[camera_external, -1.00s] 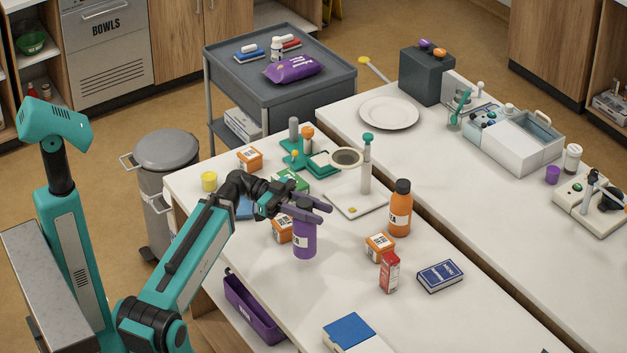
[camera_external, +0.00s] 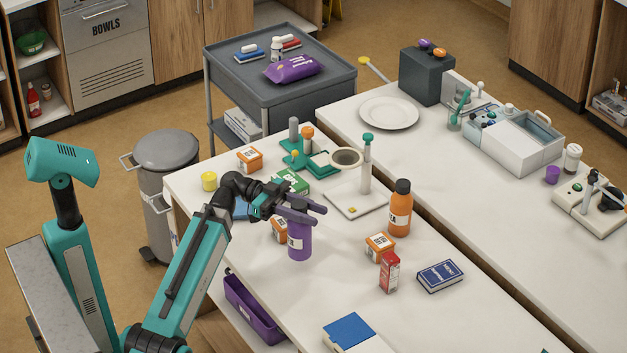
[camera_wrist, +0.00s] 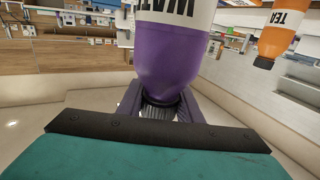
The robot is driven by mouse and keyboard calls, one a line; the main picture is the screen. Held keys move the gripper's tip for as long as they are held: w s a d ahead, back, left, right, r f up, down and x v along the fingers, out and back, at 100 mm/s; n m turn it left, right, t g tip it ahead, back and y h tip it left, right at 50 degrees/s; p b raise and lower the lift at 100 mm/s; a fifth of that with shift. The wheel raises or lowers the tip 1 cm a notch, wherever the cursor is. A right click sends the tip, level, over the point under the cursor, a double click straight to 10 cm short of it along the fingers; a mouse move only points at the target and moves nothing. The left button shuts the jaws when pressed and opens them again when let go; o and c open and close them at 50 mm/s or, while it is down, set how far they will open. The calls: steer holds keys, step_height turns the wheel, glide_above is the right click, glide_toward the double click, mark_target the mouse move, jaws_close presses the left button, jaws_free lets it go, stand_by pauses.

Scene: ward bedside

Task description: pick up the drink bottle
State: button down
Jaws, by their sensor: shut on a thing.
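The purple bottle (camera_external: 299,240) with a white label is upright over the near table. My gripper (camera_external: 316,214) is shut on it near the top, one finger on either side. In the wrist view the purple bottle (camera_wrist: 172,65) fills the upper middle, its dark ribbed cap between the fingers; part of its label lettering is cut off. I cannot tell whether its base touches the table. A second bottle, orange with a dark cap (camera_external: 400,212), stands apart to the right; it also shows in the wrist view (camera_wrist: 277,36), with lettering like "TEA".
Orange-and-white boxes (camera_external: 379,246), a red carton (camera_external: 389,273) and a dark blue box (camera_external: 440,275) lie to the right. A white board with a teal-topped post (camera_external: 366,165) stands behind.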

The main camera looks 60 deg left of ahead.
steer(key=shift+s+d+f+b, duration=0.2)
steer(key=shift+s+b, duration=0.55)
steer(key=shift+b, duration=2.05)
steer(key=s+b, duration=0.2)
steer(key=s, duration=0.1)
steer(key=s+r+b, duration=0.1)
steer(key=s+b, duration=0.1)
steer(key=shift+s+d, duration=0.15)
steer(key=shift+d, duration=0.25)
steer(key=shift+r, duration=0.1)
